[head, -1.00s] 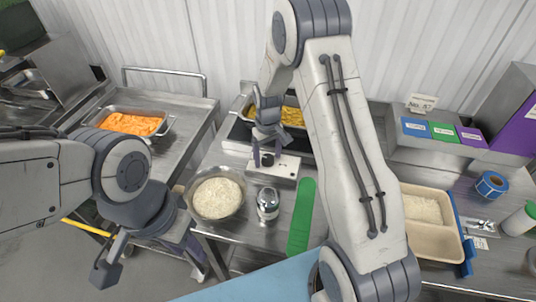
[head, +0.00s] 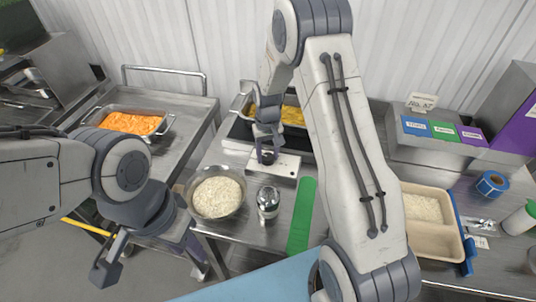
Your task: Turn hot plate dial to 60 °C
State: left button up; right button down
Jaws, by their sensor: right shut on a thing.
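The hot plate has a white front panel (head: 285,168) and a black body, and stands on the steel table against the back wall. A metal pan of yellow food (head: 293,116) sits on it. My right gripper (head: 267,157) points down at the front panel and is shut on the dial, a dark round knob mostly hidden between the fingers. The dial's marking and any temperature reading cannot be made out. My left gripper (head: 148,262) hangs open and empty over the floor at lower left, away from the hot plate.
A bowl of rice (head: 216,194), a metal shaker (head: 268,203) and a green strip (head: 302,218) lie just in front of the hot plate. A tray of orange food (head: 130,123) stands on the left cart. A beige rice container (head: 427,236) is at right.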

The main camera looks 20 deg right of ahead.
aim_at(268, 156)
jog(key=m, duration=0.4)
jog(key=shift+m, duration=0.3)
jog(key=shift+w+r+m, duration=0.1)
jog(key=shift+m, duration=1.8)
jog(key=shift+c, duration=1.5)
grip_release()
notch_tip(268, 156, up, 10)
jog(key=b, duration=0.2)
jog(key=shift+r, duration=0.2)
